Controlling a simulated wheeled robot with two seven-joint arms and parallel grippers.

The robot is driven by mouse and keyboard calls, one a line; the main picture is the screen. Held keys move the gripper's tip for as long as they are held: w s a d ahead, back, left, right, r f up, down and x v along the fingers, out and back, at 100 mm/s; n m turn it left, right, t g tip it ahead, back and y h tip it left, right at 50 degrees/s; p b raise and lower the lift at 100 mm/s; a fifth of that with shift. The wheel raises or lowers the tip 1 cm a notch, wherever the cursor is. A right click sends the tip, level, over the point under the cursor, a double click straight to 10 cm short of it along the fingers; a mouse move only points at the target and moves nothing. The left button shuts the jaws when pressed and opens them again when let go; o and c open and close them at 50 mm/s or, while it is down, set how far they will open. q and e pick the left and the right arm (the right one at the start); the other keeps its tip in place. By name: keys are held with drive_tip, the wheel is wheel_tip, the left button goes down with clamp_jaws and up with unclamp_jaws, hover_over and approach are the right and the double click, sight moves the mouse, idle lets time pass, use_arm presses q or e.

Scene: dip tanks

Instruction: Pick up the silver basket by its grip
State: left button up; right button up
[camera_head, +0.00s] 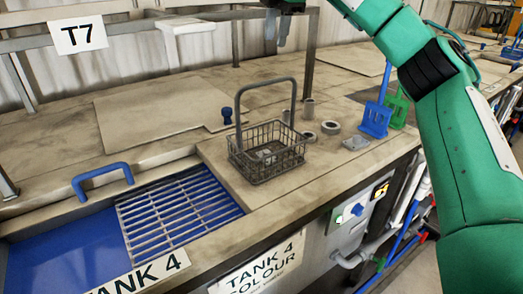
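The silver basket (268,152) is a small dark-grey wire basket standing upright on the worktop right of the blue tank. Its tall arched grip (294,104) stands up above it. Small grey pieces lie inside, too small to make out. My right gripper (277,32) hangs at the top of the view, above and behind the basket in the picture, apart from the grip. Its two grey fingers point down with a gap between them and nothing held. My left gripper does not show.
A blue tank (70,252) with a slatted grate (178,212) lies left of the basket. A metal rail (309,50) rises behind. Worktop in front is clear.

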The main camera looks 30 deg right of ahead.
sight(268, 81)
drive_tip(key=f+p, duration=0.1)
drive_tip(key=f, duration=0.3)
drive_tip(key=w+f+p, duration=0.1)
drive_tip(key=f, duration=0.3)
drive_tip(key=w+f+p, duration=0.1)
drive_tip(key=f+p, duration=0.1)
drive_tip(key=f, duration=0.2)
drive_tip(key=shift+a, duration=0.35)
drive_tip(key=shift+f, duration=0.5)
clamp_jaws()
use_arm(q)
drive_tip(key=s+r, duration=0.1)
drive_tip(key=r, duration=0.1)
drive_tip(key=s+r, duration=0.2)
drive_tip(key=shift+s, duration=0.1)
